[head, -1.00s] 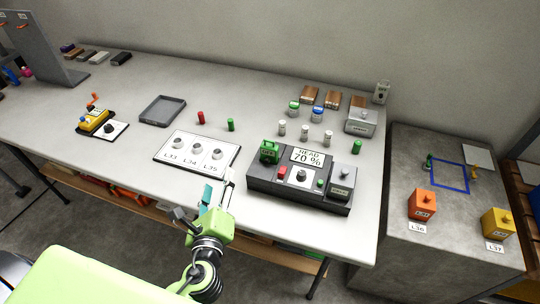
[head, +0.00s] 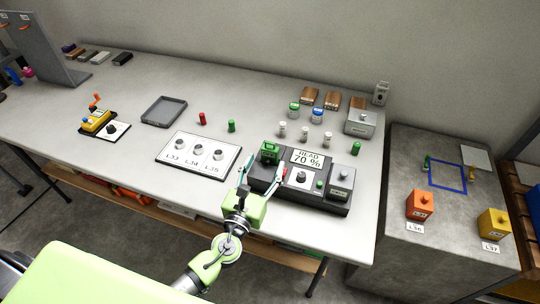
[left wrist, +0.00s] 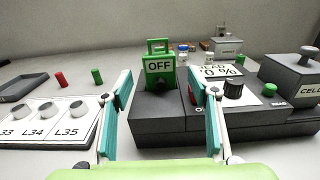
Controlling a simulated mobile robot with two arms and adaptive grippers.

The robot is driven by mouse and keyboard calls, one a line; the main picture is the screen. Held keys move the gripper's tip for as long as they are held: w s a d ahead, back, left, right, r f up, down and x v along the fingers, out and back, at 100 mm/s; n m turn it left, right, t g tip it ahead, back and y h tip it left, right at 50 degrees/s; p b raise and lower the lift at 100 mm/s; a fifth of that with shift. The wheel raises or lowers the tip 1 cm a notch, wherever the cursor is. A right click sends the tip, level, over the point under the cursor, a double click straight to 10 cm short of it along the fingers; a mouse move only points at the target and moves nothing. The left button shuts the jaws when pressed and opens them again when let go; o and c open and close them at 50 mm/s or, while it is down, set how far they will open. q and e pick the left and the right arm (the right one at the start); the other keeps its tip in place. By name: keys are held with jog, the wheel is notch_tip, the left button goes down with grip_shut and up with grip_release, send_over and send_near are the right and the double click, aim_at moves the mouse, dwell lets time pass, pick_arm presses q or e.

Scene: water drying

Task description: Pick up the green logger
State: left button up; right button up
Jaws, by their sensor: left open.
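The green logger (head: 270,152) is a small green block with a handle on top, at the left end of the dark reader station (head: 325,203). In the left wrist view the logger (left wrist: 159,70) stands upright with its OFF label facing me. My left gripper (head: 264,174) is open and empty at the station's front left. Its teal-padded fingers also show in the left wrist view (left wrist: 161,90), spread to either side of the logger, which appears beyond them. Contact is not visible. My right gripper is not in view.
The station carries a READ 70 % display (head: 308,159), a red button, a knob and a grey CELL block (head: 341,180). A white panel with knobs L33, L34 and L35 (head: 226,171) lies to the left. Small vials stand behind the station.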

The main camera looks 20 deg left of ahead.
aim_at(269, 156)
pick_arm(q)
jog(key=w, duration=0.5)
jog(key=shift+w+p, duration=0.25)
jog(key=shift+p, duration=0.05)
jog(key=c, duration=1.2)
